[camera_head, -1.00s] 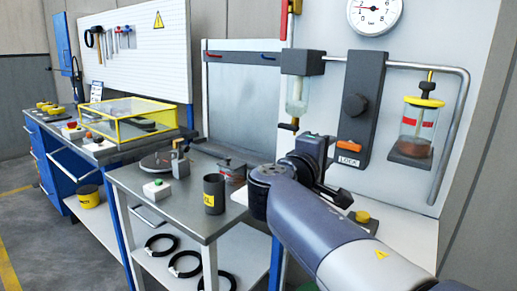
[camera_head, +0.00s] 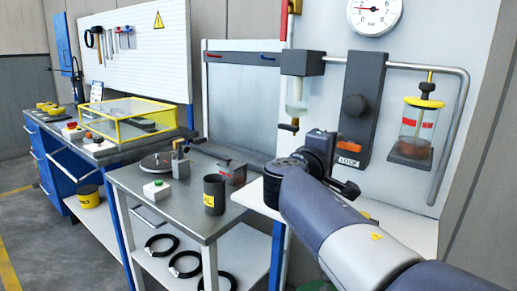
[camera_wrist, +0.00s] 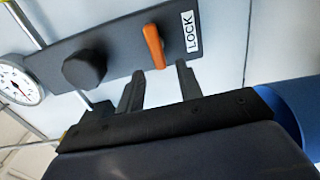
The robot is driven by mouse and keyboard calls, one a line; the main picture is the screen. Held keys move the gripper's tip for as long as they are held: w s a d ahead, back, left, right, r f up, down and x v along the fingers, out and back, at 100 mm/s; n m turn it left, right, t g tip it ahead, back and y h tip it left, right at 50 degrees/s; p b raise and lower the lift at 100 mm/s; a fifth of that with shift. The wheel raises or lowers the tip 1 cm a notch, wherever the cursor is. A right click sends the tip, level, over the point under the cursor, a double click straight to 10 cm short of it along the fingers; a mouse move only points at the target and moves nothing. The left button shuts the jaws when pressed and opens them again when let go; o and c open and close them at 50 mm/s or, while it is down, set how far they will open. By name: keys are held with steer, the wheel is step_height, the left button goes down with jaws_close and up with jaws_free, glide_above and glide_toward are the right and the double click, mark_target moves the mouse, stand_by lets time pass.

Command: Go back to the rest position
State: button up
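My gripper (camera_head: 333,165) is in front of the white wall panel, below and left of the orange lever (camera_head: 349,146) in the head view; its fingertips are hard to make out there. In the wrist view my gripper (camera_wrist: 160,78) is open, its two dark fingers apart with nothing between them. The orange lever (camera_wrist: 154,46) is beyond the fingertips, beside the LOCK label (camera_wrist: 191,31) on a dark plate. A black knob (camera_wrist: 84,68) is on the same plate. My arm hides part of the white shelf below.
A pressure gauge (camera_head: 374,14) and a bent pipe (camera_head: 458,125) are on the panel. A jar (camera_head: 416,125) with a yellow lid stands at right. A steel table (camera_head: 145,187) at left holds a dark cup (camera_head: 214,194). Floor at far left is clear.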

steer(key=shift+x, duration=1.05)
steer(key=shift+a+m, duration=0.1)
steer(key=shift+m, duration=0.4)
steer(key=shift+s+r+m+b, duration=0.2)
steer(key=shift+m+b, duration=0.2)
steer(key=shift+m, duration=0.5)
steer(key=m, duration=0.2)
steer(key=r+m, duration=0.1)
steer(key=m, duration=0.1)
steer(key=shift+s, duration=0.1)
steer(key=shift+m, duration=0.3)
steer(key=shift+f, duration=0.15)
